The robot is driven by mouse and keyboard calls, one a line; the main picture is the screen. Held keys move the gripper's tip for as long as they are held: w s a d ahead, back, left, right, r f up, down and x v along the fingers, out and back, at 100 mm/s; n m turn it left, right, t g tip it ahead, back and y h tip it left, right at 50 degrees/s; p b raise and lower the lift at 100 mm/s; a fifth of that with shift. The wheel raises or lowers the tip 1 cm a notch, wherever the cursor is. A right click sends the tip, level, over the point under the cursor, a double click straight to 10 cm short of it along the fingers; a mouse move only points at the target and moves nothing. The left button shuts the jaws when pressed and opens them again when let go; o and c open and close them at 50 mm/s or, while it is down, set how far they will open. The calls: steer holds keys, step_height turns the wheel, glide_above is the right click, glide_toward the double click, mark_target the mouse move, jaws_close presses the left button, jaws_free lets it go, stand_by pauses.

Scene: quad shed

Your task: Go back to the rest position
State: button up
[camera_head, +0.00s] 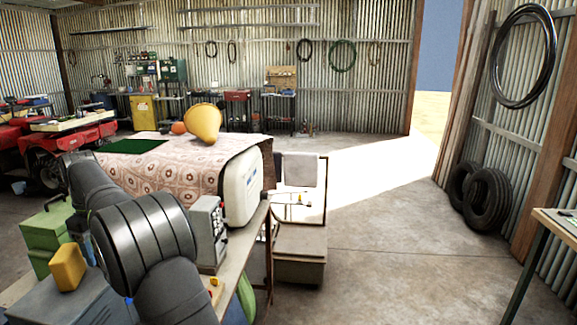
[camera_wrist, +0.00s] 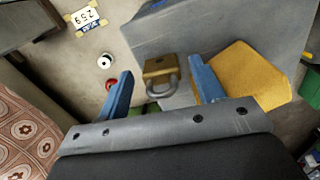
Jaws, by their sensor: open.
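My gripper (camera_wrist: 161,72) shows in the wrist view with its two blue fingers spread apart. A brass padlock (camera_wrist: 158,68) with a grey shackle lies in the gap between the fingers, at the edge of a grey surface. Clear space shows on both sides of it, and the fingers do not appear to touch it.
A yellow block (camera_wrist: 248,84) lies close to the right finger; it also sits on a grey box (camera_head: 67,268). A green box (camera_head: 45,232), a grey keypad unit (camera_head: 208,232) and a white appliance (camera_head: 243,187) stand near my arm.

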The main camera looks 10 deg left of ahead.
steer(key=r, duration=0.1)
steer(key=d+r, duration=0.1)
steer(key=r, duration=0.1)
steer(key=shift+w, duration=0.2)
steer(key=w+d+r, duration=0.4)
steer(key=d+r, duration=0.2)
steer(key=d, duration=0.4)
steer(key=s+d+f, duration=0.4)
steer(key=d+f, duration=0.3)
steer(key=f, duration=0.5)
steer(key=s+d+f, duration=0.5)
steer(key=d+f, duration=0.2)
steer(key=f, duration=0.6)
steer(key=shift+d, duration=0.4)
